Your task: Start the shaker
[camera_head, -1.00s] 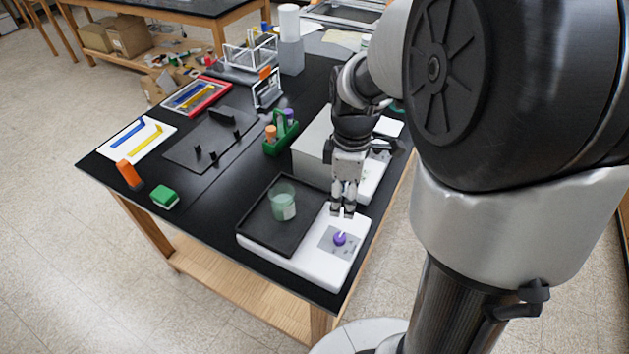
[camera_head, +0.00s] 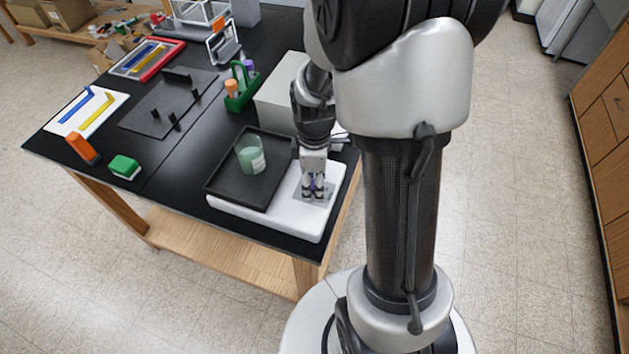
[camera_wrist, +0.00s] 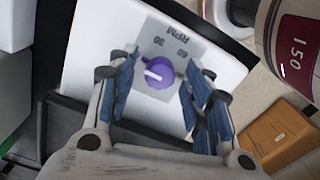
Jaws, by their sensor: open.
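The shaker is a white base (camera_head: 290,222) with a black tray (camera_head: 226,187) on its left part, at the near edge of the black table. A clear greenish beaker (camera_head: 250,155) with a white label stands upright in the tray. In the wrist view, the purple knob (camera_wrist: 159,74) with a white pointer line sits on a grey panel (camera_wrist: 180,45) marked RPM, 30 and 60. My gripper (camera_wrist: 162,90) is open, its blue-padded fingers on either side of the knob with gaps showing. In the head view my gripper (camera_head: 314,192) points down over the panel and mostly hides the knob.
A pale box-shaped device (camera_head: 280,105) stands behind the shaker. A green rack (camera_head: 240,90) with bottles, a green block (camera_head: 124,167), an orange object (camera_head: 82,148) and a dark board with pegs (camera_head: 165,105) lie farther left. The tabletop between is clear.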

